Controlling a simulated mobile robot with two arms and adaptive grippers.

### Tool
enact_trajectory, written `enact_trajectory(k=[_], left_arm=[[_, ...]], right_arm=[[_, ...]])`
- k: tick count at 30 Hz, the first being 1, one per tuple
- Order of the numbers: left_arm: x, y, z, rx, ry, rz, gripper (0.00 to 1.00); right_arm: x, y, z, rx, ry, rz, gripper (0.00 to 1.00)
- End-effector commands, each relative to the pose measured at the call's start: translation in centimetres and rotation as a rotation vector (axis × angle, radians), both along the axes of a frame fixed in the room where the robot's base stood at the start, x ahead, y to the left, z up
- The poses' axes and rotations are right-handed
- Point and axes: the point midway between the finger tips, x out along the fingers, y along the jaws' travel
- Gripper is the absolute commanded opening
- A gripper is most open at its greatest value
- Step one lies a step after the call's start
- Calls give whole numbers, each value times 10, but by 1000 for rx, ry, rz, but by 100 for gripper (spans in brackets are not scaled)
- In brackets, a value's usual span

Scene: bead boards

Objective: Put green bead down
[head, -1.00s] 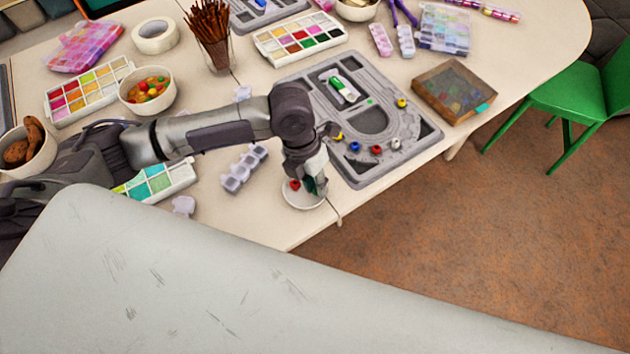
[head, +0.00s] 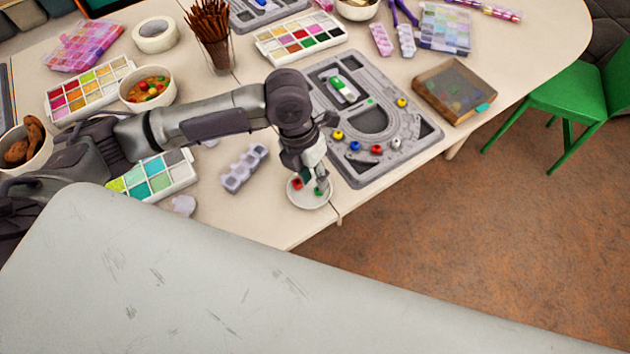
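A green bead (head: 319,191) shows right at the fingertips of my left gripper (head: 316,183), over the right part of a small white dish (head: 307,201). The fingers are small and partly hidden by the hand, so I cannot tell whether they still grip the bead. A red bead (head: 297,184) lies in the dish, left of the fingers. The dish stands near the table's front edge, by the lower left of the grey bead board (head: 405,148). My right gripper is not in view.
The board carries a yellow bead (head: 337,135), a blue bead (head: 355,146), a red bead (head: 377,149) and others. A lidded box (head: 455,90) stands to its right. A pale purple bead organizer (head: 244,168) lies left of the dish.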

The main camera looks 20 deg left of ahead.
Motion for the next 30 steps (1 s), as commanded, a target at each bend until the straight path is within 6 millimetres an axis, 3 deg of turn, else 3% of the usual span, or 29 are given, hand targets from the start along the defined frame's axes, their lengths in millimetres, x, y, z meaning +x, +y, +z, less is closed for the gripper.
enact_trajectory(k=[6, 12, 18, 30], left_arm=[[4, 11, 49, 1, -5, 0, 33], [5, 18, 81, 1, -2, 1, 33], [6, 20, 93, 0, 0, 1, 33], [6, 21, 94, 0, 0, 1, 33]], right_arm=[[0, 1, 1, 2, 0, 0, 40], [0, 1, 1, 2, 0, 0, 40], [0, 1, 1, 2, 0, 0, 40], [-1, 1, 1, 2, 1, 1, 40]])
